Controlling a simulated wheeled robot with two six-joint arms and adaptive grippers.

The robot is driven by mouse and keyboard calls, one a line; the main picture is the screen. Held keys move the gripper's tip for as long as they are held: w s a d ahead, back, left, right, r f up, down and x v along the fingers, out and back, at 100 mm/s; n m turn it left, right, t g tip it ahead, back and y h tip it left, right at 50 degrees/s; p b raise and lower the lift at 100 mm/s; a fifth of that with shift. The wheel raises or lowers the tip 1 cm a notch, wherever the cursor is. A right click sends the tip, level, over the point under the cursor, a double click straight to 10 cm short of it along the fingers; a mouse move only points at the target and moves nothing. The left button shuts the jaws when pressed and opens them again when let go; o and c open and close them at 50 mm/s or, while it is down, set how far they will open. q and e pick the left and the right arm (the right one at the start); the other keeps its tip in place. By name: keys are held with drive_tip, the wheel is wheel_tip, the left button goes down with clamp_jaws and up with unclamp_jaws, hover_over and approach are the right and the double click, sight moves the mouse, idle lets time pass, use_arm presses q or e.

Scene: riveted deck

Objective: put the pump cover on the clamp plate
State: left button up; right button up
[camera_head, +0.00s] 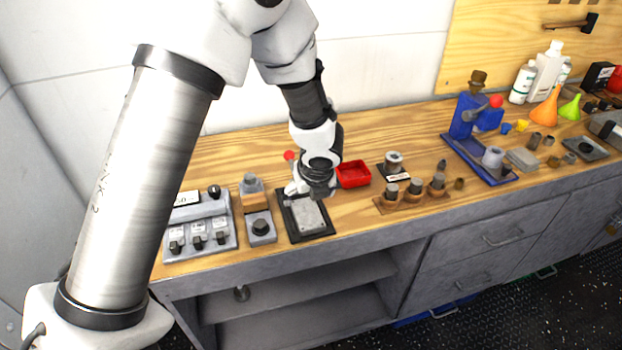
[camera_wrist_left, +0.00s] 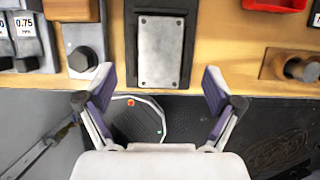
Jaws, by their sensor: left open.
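A flat grey rectangular plate (camera_head: 309,214) with small fasteners near its corners lies on a dark base (camera_head: 288,229) near the bench's front edge. It also shows at the top of the left wrist view (camera_wrist_left: 161,50). I cannot tell for sure whether this plate is the pump cover or the clamp plate, and I cannot identify the other one with certainty. My left gripper (camera_head: 316,194) is over the back part of the dark base. In the left wrist view its two fingers (camera_wrist_left: 158,84) are spread, with nothing between them. My right gripper is not in view.
A red tray (camera_head: 353,174), a wooden holder (camera_head: 412,202) and a blue press (camera_head: 463,118) are to the right.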

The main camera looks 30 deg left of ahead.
use_arm(q)
drive_tip(key=p+v, duration=0.2)
drive_tip(key=v, duration=0.4)
drive_tip(key=s+d+f+n+g+h, duration=0.1)
drive_tip(key=s+d+f+n+h, duration=0.15)
drive_tip(key=s+f+n, duration=0.5)
drive_tip(key=s+d+f+n+g+h, duration=0.2)
drive_tip(key=s+d+f+n, duration=0.25)
drive_tip(key=f, duration=0.65)
drive_tip(key=s+a+f+n, duration=0.1)
drive_tip(key=s+f+n, duration=0.3)
drive_tip(key=s+n, duration=0.2)
drive_tip(key=s+a+f+n+y, duration=0.1)
drive_tip(key=s+f+n, duration=0.3)
drive_tip(key=s+n, duration=0.3)
drive_tip(key=shift+s+f+n, duration=0.25)
drive_tip(key=shift+f+n, duration=0.1)
drive_tip(key=shift+n, duration=0.45)
